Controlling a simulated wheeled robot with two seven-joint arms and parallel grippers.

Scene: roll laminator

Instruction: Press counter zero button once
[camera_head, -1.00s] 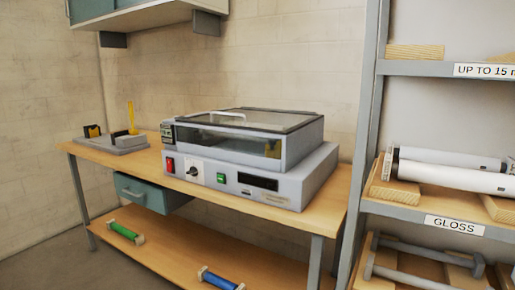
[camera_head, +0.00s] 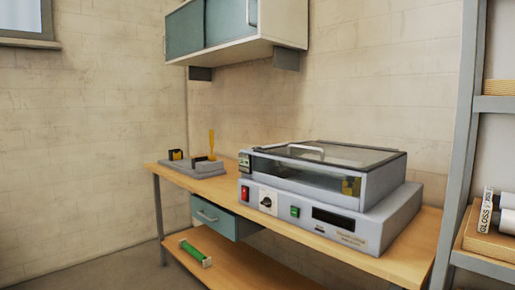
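The roll laminator (camera_head: 325,192) stands on the wooden workbench, with its clear lid closed. Its front panel carries a red switch (camera_head: 245,193), a dark rotary knob (camera_head: 267,202), a green button (camera_head: 295,211) and a dark display (camera_head: 333,217). A small dark part (camera_head: 319,231) sits below the display; it is too small to tell whether it is the counter zero button. Neither of my grippers is in view.
The workbench (camera_head: 405,258) has a teal drawer (camera_head: 222,218) and a lower shelf with a green roll (camera_head: 195,252). A grey stand (camera_head: 195,169) sits at its left end. A wall cabinet (camera_head: 232,28) hangs above. A storage rack (camera_head: 462,150) stands at right.

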